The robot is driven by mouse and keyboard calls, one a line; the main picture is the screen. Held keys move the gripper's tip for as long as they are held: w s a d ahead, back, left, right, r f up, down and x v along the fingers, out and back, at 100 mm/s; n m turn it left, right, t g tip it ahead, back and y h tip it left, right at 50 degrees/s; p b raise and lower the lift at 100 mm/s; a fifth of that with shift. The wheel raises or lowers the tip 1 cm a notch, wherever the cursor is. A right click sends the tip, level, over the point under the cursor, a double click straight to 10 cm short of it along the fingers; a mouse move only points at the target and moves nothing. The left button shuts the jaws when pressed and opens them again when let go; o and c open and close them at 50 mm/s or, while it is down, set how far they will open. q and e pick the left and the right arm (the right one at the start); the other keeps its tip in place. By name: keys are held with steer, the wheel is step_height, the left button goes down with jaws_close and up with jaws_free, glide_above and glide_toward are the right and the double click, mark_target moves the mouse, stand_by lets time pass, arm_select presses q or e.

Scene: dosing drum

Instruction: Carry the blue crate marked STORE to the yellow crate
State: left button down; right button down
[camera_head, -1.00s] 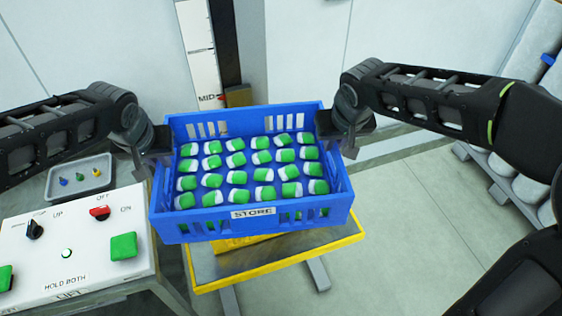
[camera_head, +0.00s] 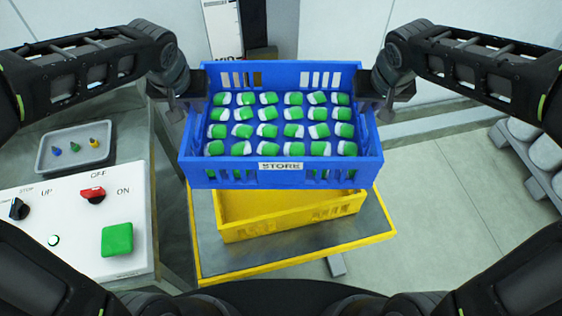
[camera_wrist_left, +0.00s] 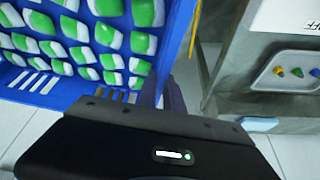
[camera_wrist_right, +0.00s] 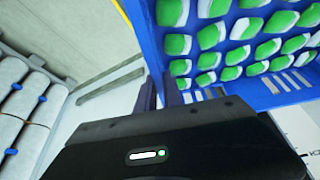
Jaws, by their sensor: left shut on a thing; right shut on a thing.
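The blue crate (camera_head: 280,178) marked STORE holds rows of green-and-white packs. It is held up level, its lower front covering part of the yellow crate (camera_head: 290,222) behind and below it. My left gripper (camera_head: 192,108) is shut on the crate's left side wall. My right gripper (camera_head: 374,106) is shut on its right side wall. The blue crate also shows in the left wrist view (camera_wrist_left: 172,45) and the right wrist view (camera_wrist_right: 152,45). The yellow crate stands on a yellow-edged platform (camera_head: 300,265); its inside is mostly hidden.
A white control panel (camera_head: 70,225) with a green button and knobs stands at the left. A grey tray (camera_head: 76,148) with small coloured pegs lies behind it. A rack of white rolls (camera_head: 540,150) stands at the right. The floor between is clear.

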mark_target(189, 123)
arm_select(q)
steer(key=shift+d+r, duration=0.1)
steer(key=shift+r, duration=0.15)
arm_select(e)
steer(key=shift+a+r, duration=0.1)
steer(key=shift+r, duration=0.15)
arm_select(q)
steer(key=shift+f, duration=0.1)
arm_select(e)
steer(key=shift+f, duration=0.1)
